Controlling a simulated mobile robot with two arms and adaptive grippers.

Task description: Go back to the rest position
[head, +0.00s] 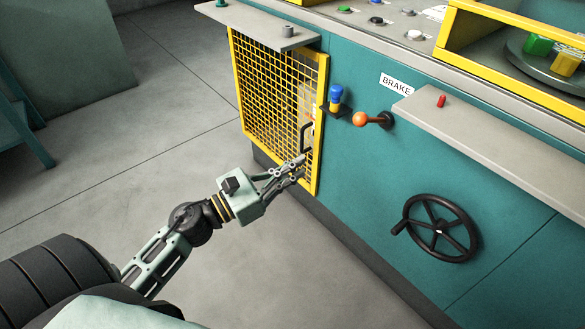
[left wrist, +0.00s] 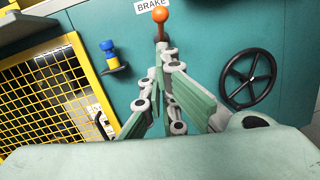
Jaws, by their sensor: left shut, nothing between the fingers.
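My left gripper (head: 296,168) is shut and empty. In the head view it reaches from the lower left to the lower right part of the yellow mesh gate (head: 268,90), close to its black handle (head: 305,143). Whether it touches the gate cannot be told. In the left wrist view the closed fingers (left wrist: 160,62) point toward the teal panel, just under the orange-knobbed brake lever (left wrist: 161,15). My right gripper is in neither view.
The teal machine (head: 360,170) carries a black handwheel (head: 440,228), a blue-topped post (head: 335,96), the brake lever (head: 362,119) and a grey ledge (head: 500,150). The ledge juts out at the right. Grey floor (head: 110,150) at the left is open.

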